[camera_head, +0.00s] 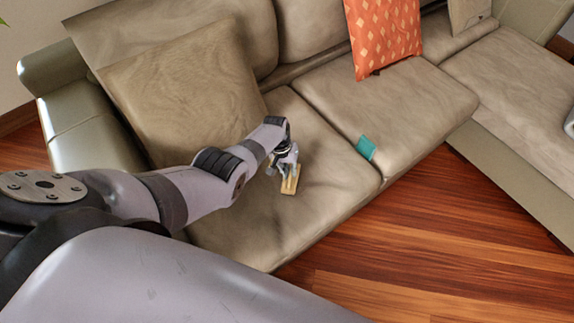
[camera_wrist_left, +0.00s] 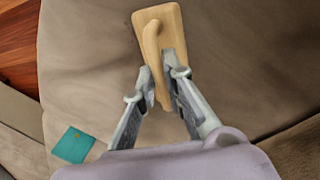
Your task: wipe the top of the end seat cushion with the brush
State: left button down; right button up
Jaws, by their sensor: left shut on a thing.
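The brush (camera_head: 291,180) is a tan wooden block with a curved handle. My left gripper (camera_head: 287,165) is shut on the brush's handle and holds it over the end seat cushion (camera_head: 330,208). In the left wrist view the gripper's fingers (camera_wrist_left: 160,82) close on both sides of the handle of the brush (camera_wrist_left: 170,20). The cushion (camera_wrist_left: 90,40) spreads beneath it. I cannot tell whether the brush's underside touches the cushion. My right gripper is not in view.
A teal cloth-like square (camera_head: 366,147) lies near the front of the neighbouring cushion (camera_head: 400,110). A large beige pillow (camera_head: 185,95) leans on the backrest behind the end cushion. An orange patterned pillow (camera_head: 384,36) stands farther right. Wooden floor (camera_head: 430,240) lies in front.

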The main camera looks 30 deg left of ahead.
pick_arm(q)
jog(key=shift+s+d+p, duration=0.25)
jog(key=shift+s+d, duration=0.05)
jog(key=shift+d, duration=0.2)
jog(key=shift+s+d+p, duration=0.2)
jog(key=shift+s+d, duration=0.1)
jog(key=shift+d, duration=0.2)
jog(key=shift+s+d+p, duration=0.4)
jog(key=shift+d+p, duration=0.15)
jog(key=shift+d, duration=0.25)
jog(key=shift+s+d+p, duration=0.3)
jog(key=shift+s+d, duration=0.05)
jog(key=shift+d, duration=0.3)
jog(key=shift+s+d+p, duration=0.3)
jog(key=shift+d+p, duration=0.05)
jog(key=shift+d, duration=0.3)
jog(key=shift+s+d+p, duration=0.3)
jog(key=shift+s+d, duration=0.05)
jog(key=shift+d, duration=0.45)
notch_tip(320, 180, up, 6)
jog(key=p, duration=0.6)
notch_tip(320, 180, up, 3)
jog(key=p, duration=0.3)
